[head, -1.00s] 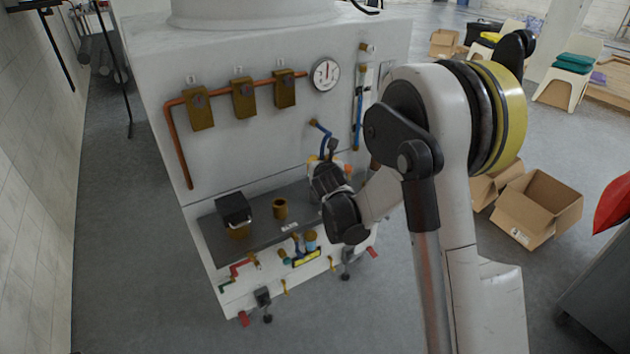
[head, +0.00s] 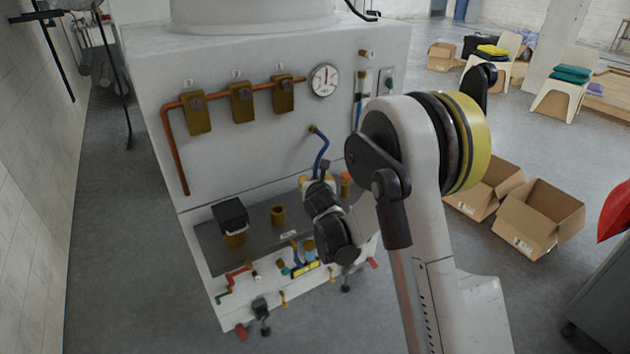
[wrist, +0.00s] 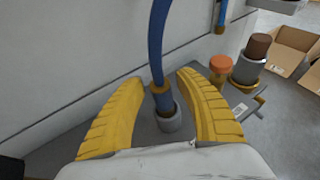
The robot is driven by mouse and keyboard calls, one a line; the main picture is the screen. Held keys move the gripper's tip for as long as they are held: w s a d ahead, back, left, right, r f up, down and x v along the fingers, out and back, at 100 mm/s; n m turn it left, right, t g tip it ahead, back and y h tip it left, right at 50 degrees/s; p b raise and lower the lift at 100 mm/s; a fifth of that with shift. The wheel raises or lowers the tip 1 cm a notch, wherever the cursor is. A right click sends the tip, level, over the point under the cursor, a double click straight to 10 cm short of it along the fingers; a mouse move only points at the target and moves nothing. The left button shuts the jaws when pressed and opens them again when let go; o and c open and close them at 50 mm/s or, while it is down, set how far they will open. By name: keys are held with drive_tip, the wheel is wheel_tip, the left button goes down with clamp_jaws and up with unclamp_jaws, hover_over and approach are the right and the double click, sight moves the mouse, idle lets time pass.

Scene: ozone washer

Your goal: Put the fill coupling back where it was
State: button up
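The fill coupling (wrist: 161,101) is at the lower end of a blue hose (wrist: 158,40), with a brass collar, in the wrist view. Its lower end is in or over a grey round cup (wrist: 168,121) on the dark shelf; how deep it sits I cannot tell. My gripper (wrist: 160,77) is open, its yellow fingers on either side of the coupling with gaps to both. In the head view the blue hose (head: 321,152) runs from the machine's front panel down to my gripper (head: 318,183), which hides the coupling there.
The dark shelf (head: 262,231) holds a black-topped block (head: 231,218) and a brass cup (head: 278,216). An orange-capped fitting (wrist: 220,66) and a grey holder with a brown top (wrist: 255,55) stand to the right. Valves and a gauge (head: 325,80) are above. Cardboard boxes (head: 535,215) lie right.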

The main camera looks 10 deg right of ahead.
drive_tip(key=shift+r, duration=0.1)
drive_tip(key=shift+r, duration=0.25)
drive_tip(key=s+d+r+m+g+p, duration=0.1)
drive_tip(key=s+r+m, duration=0.3)
drive_tip(key=s+m, duration=0.3)
drive_tip(key=s+r+m+g+p, duration=0.1)
drive_tip(key=s+r+m, duration=0.4)
drive_tip(key=s, duration=0.4)
drive_tip(key=s+d+r+m+g+p, duration=0.1)
drive_tip(key=s+r+m+p, duration=0.1)
drive_tip(key=s+r+m, duration=0.35)
drive_tip(key=s+a+f+m+g+y, duration=0.1)
drive_tip(key=s+a+m+g+y, duration=0.1)
drive_tip(key=s+m, duration=1.4)
drive_tip(key=s+g, duration=0.1)
drive_tip(key=s, duration=0.3)
drive_tip(key=shift+s+f+m, duration=0.2)
drive_tip(key=shift+m, duration=0.15)
